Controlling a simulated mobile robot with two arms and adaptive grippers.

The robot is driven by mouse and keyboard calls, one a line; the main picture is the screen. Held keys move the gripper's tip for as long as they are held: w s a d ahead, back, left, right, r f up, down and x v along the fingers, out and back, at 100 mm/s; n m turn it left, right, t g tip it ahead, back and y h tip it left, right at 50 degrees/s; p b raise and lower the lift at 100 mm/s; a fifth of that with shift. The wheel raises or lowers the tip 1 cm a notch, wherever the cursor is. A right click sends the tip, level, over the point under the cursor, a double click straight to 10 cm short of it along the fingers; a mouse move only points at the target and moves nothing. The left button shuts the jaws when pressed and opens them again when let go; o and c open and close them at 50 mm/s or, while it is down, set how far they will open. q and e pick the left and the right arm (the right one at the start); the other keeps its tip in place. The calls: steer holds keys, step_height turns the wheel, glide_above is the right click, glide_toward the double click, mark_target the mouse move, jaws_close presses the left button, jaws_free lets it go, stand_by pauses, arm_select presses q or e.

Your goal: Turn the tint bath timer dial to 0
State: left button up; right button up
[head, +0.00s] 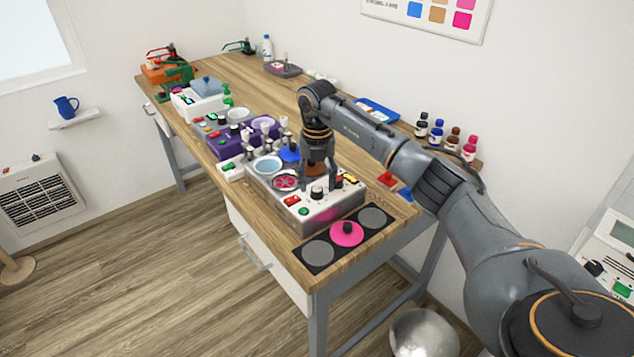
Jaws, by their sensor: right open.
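A pale box-shaped unit (322,212) stands near the front end of the wooden bench, with a light blue round basin and a pink-and-dark round part on top. A dark dial (317,194) sits on its front, between red and green buttons on the left and yellow parts on the right. I take it for the timer dial; its marks and pointer are too small to read. My right gripper (319,182) points down over this unit, fingers apart and apparently empty, close around or just above the dial. I cannot tell whether it touches. My left gripper is not in view.
A black mat (319,254) with a pink knobbed disc (347,233) and grey discs lies at the front. A purple machine (232,139) stands behind the unit. Several small bottles (437,132) line the wall side. A blue tray (378,110) lies behind my right arm.

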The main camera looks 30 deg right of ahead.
steer(key=shift+f, duration=0.85)
jaws_close()
